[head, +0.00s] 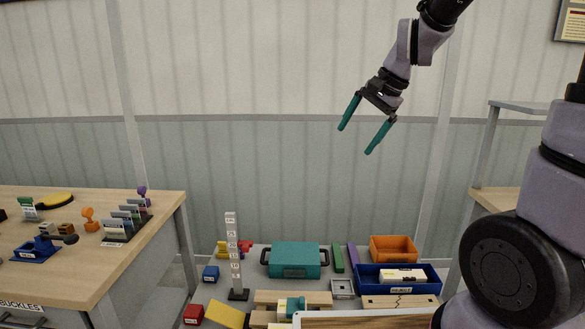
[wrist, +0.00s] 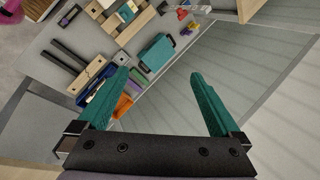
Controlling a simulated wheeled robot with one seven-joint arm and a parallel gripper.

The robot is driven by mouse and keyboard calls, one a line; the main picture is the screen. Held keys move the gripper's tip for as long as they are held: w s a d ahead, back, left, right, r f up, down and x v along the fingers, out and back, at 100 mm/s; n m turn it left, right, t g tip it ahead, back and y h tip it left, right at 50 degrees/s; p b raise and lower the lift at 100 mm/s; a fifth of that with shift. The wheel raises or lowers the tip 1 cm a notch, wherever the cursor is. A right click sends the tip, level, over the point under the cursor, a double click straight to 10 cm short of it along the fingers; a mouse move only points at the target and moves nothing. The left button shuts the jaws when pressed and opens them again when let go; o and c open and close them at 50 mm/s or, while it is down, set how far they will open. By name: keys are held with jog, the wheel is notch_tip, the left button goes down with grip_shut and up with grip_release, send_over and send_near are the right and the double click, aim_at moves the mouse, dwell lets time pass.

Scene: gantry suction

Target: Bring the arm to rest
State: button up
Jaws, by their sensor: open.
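My gripper (head: 363,130) is raised high in front of the wall in the head view, well above the low table. Its two teal fingers are spread wide, with nothing between them.
The low table holds a teal case (head: 295,260), an orange bin (head: 394,248), a blue bin (head: 372,288), a scale post (head: 234,250) and several blocks. A wooden bench (head: 95,255) stands at left, a shelf unit (head: 515,107) at right. The air around my gripper is free.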

jog(key=s+d+r+n+t+h, duration=0.1)
jog(key=s+d+r+n, duration=0.1)
jog(key=s+d+r, duration=0.2)
jog(key=s+d+r+n+t+h, duration=0.1)
jog(key=s+d+r, duration=0.3)
jog(key=s, duration=0.6)
jog(key=shift+s+d+n+t, duration=0.3)
jog(key=shift+d+n+t, duration=0.2)
jog(key=shift+n+t, duration=0.25)
